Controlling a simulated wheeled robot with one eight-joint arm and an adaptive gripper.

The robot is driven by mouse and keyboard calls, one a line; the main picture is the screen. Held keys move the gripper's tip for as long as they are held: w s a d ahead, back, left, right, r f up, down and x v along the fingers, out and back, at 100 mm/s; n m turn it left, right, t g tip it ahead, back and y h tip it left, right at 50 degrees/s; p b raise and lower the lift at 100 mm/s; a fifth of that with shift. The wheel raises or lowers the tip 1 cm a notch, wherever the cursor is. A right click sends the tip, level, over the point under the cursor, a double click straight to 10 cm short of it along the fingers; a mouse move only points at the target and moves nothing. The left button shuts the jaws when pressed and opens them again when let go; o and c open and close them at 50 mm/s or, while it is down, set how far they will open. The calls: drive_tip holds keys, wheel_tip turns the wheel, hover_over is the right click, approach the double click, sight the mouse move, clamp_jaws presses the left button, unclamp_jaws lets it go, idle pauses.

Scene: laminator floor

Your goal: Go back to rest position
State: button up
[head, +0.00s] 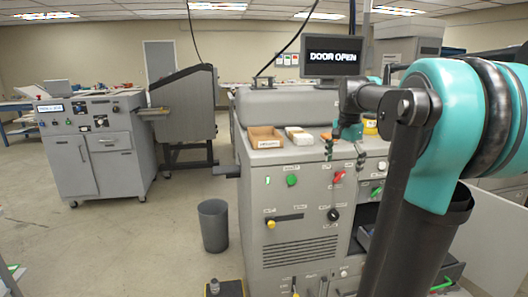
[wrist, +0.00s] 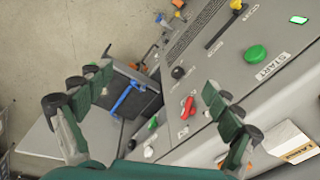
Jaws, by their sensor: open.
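My gripper (wrist: 158,82) is open in the wrist view, with its two green-and-grey fingers spread apart and nothing held between them. In the head view my gripper (head: 346,155) hangs in front of the grey laminator (head: 300,195), close to its control panel and partly hiding it. My arm crosses the right side of the head view. Between the fingers, the wrist view shows the panel's red switch (wrist: 187,107) and an open compartment (wrist: 145,100) with a blue handle (wrist: 125,98) in it.
A screen (head: 331,56) reads DOOR OPEN. A green START button (wrist: 255,54) is on the panel. A cardboard tray (head: 264,138) sits on the machine top. A grey bin (head: 213,225) stands on the floor to its left. An open door panel (head: 497,245) is at right.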

drive_tip(key=s+a+f+n+t, duration=0.1)
drive_tip(key=s+a+f+n, duration=0.1)
drive_tip(key=s+f, duration=0.5)
drive_tip(key=s+a+f+n+t, duration=0.1)
drive_tip(key=s+f+n, duration=0.4)
drive_tip(key=f, duration=0.7)
drive_tip(key=s+a+f+n+t, duration=0.1)
drive_tip(key=s+a+f+n, duration=0.3)
drive_tip(key=s+f, duration=0.5)
drive_tip(key=shift+s+f, duration=0.15)
